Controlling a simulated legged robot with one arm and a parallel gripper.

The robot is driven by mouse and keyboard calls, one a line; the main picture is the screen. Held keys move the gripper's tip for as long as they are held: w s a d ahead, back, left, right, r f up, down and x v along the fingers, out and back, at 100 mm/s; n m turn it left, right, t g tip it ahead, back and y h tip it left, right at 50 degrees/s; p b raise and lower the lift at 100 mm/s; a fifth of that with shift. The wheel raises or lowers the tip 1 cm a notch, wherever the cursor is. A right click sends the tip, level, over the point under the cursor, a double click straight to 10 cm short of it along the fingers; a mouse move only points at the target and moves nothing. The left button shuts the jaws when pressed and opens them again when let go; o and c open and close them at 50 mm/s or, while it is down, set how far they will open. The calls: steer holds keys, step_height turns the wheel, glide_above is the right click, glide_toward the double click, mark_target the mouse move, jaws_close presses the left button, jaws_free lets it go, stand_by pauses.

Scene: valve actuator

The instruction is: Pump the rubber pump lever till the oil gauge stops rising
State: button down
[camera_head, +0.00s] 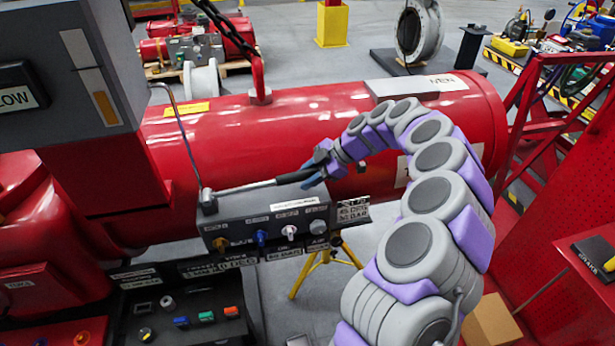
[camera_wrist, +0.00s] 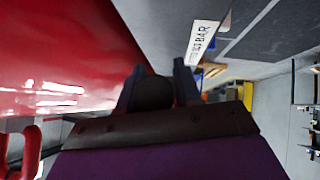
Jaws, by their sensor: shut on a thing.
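The pump lever (camera_head: 250,186) is a thin metal rod with a black rubber grip, lying nearly level above the grey control box and rising slightly to the right. My gripper (camera_head: 318,170) is shut on the black grip at its right end. In the wrist view, the dark round end of the lever (camera_wrist: 153,93) sits between the two fingers of my gripper (camera_wrist: 158,85). A white strip with an orange lower part (camera_head: 103,105), on the grey cabinet at left, looks like the oil gauge. Its exact level is too small to read.
The grey control box (camera_head: 262,222) carries several coloured knobs below the lever. A large red cylinder (camera_head: 340,115) lies close behind my gripper. A thin bent metal rod (camera_head: 183,135) stands at the lever's left end. A red frame (camera_head: 560,130) stands to the right.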

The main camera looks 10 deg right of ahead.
steer(key=c, duration=0.9)
jaws_free()
steer(key=shift+o, duration=0.2)
steer(key=p+v, duration=0.2)
steer(key=v, duration=1.5)
steer(key=shift+d+r+p, duration=0.2)
steer(key=shift+p, duration=0.1)
